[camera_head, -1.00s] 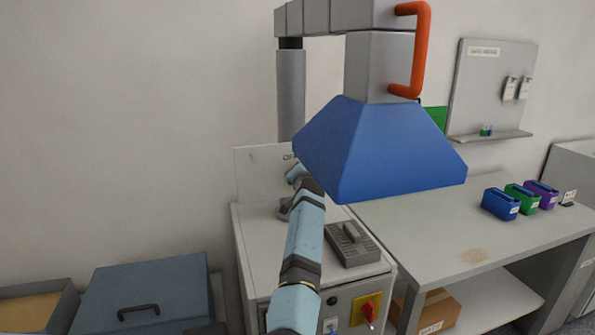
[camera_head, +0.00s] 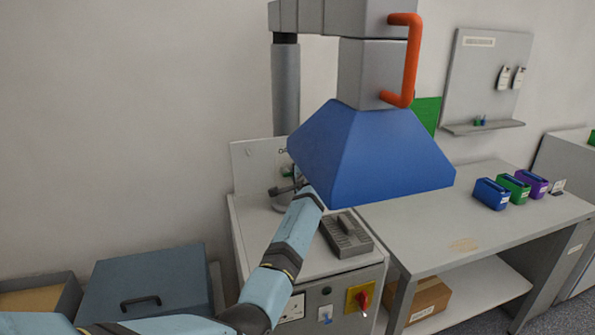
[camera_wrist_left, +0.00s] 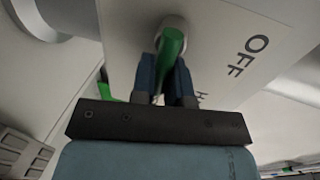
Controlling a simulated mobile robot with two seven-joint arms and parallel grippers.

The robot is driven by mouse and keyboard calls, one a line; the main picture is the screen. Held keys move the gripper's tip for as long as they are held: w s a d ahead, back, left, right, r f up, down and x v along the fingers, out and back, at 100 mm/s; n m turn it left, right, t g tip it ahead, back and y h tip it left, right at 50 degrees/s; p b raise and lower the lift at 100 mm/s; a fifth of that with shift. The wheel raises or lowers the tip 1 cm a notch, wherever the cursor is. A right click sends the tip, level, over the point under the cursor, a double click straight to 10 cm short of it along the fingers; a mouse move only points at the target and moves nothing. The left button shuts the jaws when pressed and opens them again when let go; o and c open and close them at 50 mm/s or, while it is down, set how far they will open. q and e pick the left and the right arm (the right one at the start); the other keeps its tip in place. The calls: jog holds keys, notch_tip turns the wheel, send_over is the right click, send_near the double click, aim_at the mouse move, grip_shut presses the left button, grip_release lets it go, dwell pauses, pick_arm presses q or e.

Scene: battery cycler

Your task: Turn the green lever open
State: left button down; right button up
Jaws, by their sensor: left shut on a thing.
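The green lever (camera_wrist_left: 171,46) shows in the left wrist view, joined to a round grey pivot on a white panel (camera_wrist_left: 222,38) printed "OFF". My left gripper (camera_wrist_left: 166,78) has its two blue-grey fingers on either side of the lever and is shut on it. In the head view my left arm reaches to the white cabinet's back panel (camera_head: 252,160), and the left gripper (camera_head: 284,190) is small and partly hidden there. The blue hood (camera_head: 370,155) covers much of that panel, so the lever's angle is hard to read from there. My right gripper is not in view.
The hood with its orange handle (camera_head: 413,60) hangs close to the right of my left arm. A grey slotted block (camera_head: 347,238) lies on the cabinet top. A red switch (camera_head: 362,300) is on the cabinet front. Blue, green and purple boxes (camera_head: 491,194) stand on the right bench.

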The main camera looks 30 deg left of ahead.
pick_arm(q)
jog(key=shift+a, duration=0.15)
dwell(0.3)
jog(key=c, duration=1.5)
grip_release()
jog(key=shift+o, duration=0.4)
jog(key=shift+f, duration=0.1)
jog(key=v, duration=1.3)
jog(key=shift+s+d+b, duration=0.25)
jog(key=shift+b, duration=0.2)
